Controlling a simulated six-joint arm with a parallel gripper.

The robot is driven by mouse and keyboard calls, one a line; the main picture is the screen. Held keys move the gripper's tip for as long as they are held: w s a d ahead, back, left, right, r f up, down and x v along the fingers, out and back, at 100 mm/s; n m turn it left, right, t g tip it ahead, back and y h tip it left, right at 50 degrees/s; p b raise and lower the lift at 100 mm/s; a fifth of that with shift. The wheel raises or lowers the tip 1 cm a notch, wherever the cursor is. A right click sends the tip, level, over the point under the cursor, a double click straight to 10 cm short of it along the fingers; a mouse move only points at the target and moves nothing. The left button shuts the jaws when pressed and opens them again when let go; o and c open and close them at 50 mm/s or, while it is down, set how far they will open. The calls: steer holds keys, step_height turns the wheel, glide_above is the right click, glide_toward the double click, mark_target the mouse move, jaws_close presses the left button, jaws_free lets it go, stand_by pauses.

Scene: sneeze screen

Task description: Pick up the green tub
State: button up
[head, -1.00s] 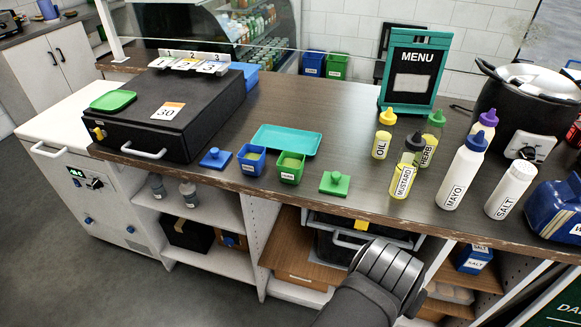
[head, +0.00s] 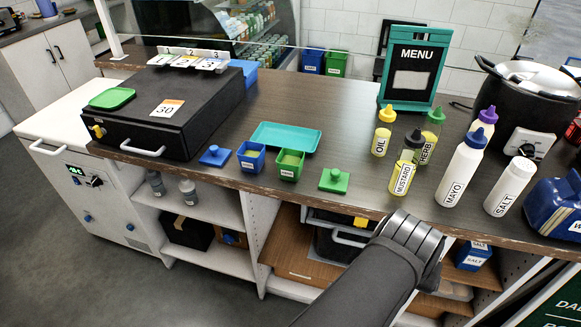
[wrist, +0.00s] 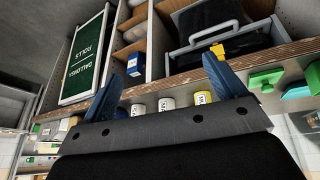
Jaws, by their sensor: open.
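In the head view the wrist is at the counter's front edge, right of and apart from the green tub, and the fingers are hidden.
A blue lid (head: 215,156) lies left of the tubs and a teal tray (head: 286,137) behind. Several bottles, including mustard (head: 403,178) and mayo (head: 462,170), stand close to my wrist. A black box (head: 165,115) is at left. Open shelves lie below the counter.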

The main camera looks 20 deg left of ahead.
steer(key=w+d+n+g, duration=0.1)
steer(key=w+d+n, duration=0.4)
steer(key=w, duration=0.3)
steer(key=w+a+r+n+g+y, duration=0.1)
steer(key=w+a+n, duration=0.15)
steer(key=w, duration=0.25)
steer(key=w+a+r+n, duration=0.2)
steer(key=w+n, duration=0.1)
steer(key=w, duration=0.2)
steer(key=n+g+y, duration=0.1)
steer(key=n+g, duration=0.1)
steer(key=n, duration=0.9)
glide_toward(291, 166)
steer(key=w+r, duration=0.3)
steer(key=w, duration=0.1)
steer(key=shift+m, duration=0.25)
steer(key=f, duration=1.1)
steer(key=shift+a, duration=0.4)
steer(key=shift+s+a+f, duration=0.1)
steer(key=shift+f, duration=2.55)
steer(key=c, duration=1.1)
